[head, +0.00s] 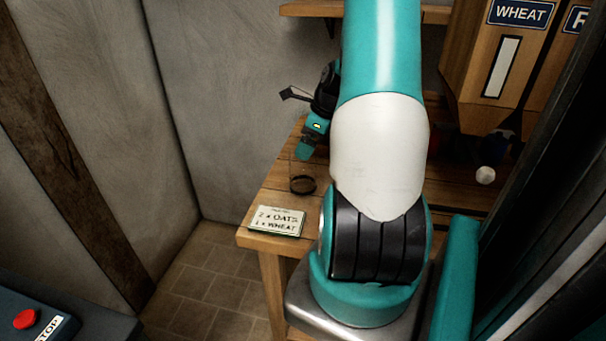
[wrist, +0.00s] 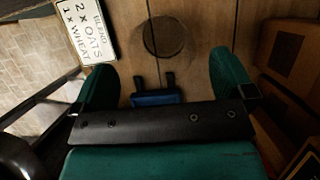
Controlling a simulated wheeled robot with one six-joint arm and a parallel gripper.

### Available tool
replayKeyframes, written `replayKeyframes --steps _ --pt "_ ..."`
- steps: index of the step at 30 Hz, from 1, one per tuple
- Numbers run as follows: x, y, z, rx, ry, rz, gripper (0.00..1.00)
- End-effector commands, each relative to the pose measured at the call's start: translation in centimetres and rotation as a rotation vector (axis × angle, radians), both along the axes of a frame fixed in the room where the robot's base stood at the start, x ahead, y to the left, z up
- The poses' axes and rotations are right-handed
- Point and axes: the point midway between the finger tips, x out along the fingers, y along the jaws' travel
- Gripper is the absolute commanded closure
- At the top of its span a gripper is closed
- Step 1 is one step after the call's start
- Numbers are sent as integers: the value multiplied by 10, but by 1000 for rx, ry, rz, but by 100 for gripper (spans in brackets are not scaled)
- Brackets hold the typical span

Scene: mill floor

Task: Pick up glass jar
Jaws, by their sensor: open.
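The glass jar (head: 302,184) stands on the wooden bench near its left end. It is clear, with a dark round bottom, and its upper part is hard to make out. In the wrist view the jar (wrist: 164,37) shows as a dark circle beyond the fingertips, roughly midway between them. My gripper (head: 306,150) is above the jar in the head view, partly hidden behind my arm. In the wrist view my gripper (wrist: 162,66) has its two green fingers wide apart, with nothing held between them.
A card (head: 277,221) reading "2 x OATS, 1 x WHEAT" lies by the bench's (head: 262,200) left front corner. Wooden hoppers (head: 500,70), one labelled WHEAT, stand at the back right. A small white round thing (head: 485,175) is below them. A shelf (head: 310,9) is above the bench.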

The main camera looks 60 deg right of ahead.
Motion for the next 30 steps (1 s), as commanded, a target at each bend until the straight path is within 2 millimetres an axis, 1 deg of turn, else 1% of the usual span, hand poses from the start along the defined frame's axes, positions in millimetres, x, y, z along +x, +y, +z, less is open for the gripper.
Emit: replayKeyframes --steps 1,8,15,18,24,25,26,27,29,30 --pt "2 1 -6 2 2 1 0" --pt "7 3 -22 2 2 2 0" --pt "16 6 -56 1 1 2 0" --pt "19 7 -62 -1 1 2 0" --pt "19 6 -63 -3 0 1 0" --pt "19 6 -63 -3 0 1 2" --pt "19 6 -63 -2 0 1 9" --pt "19 6 -63 -2 0 1 18" --pt "19 6 -63 -2 0 1 32" --pt "19 6 -63 -2 0 1 41"
